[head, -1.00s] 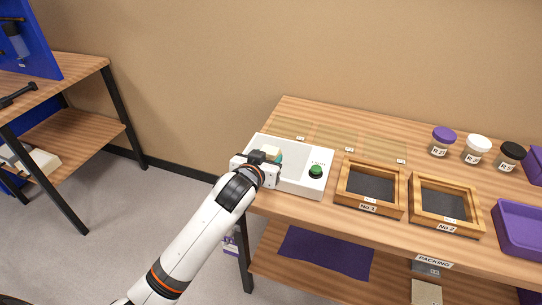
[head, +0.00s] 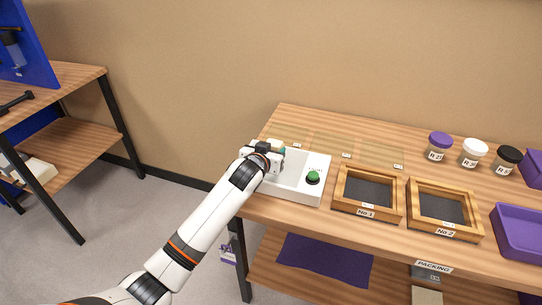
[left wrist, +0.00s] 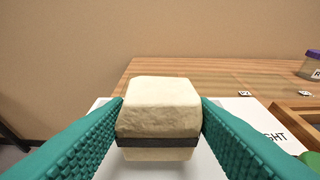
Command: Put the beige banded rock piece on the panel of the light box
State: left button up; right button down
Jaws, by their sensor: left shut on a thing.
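The beige banded rock piece (left wrist: 162,108) is a blocky cream piece with a dark band near its lower end. My left gripper (left wrist: 160,125) is shut on it, with a teal finger pad on each side. In the head view my left gripper (head: 268,152) is over the left part of the light box (head: 294,190), a white box with a green button (head: 313,177). The gripper hides most of the rock and much of the panel there. I cannot tell whether the rock touches the panel. My right gripper is not in view.
Two wooden trays with dark insides, No 1 (head: 340,188) and No 2 (head: 414,201), stand right of the light box. Several lidded jars (head: 471,153) and a purple bin (head: 519,232) are farther right. Flat tan mats with small labels lie behind the light box.

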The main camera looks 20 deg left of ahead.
pick_arm(q)
jog(key=shift+f, duration=0.9)
jog(key=o, duration=1.2)
jog(key=shift+f, duration=0.2)
jog(key=shift+c, duration=0.2)
jog(key=shift+s+r, duration=0.1)
jog(key=shift+r, duration=0.1)
jog(key=v, duration=1.1)
jog(key=shift+s+r, duration=0.15)
jog(key=shift+s, duration=0.25)
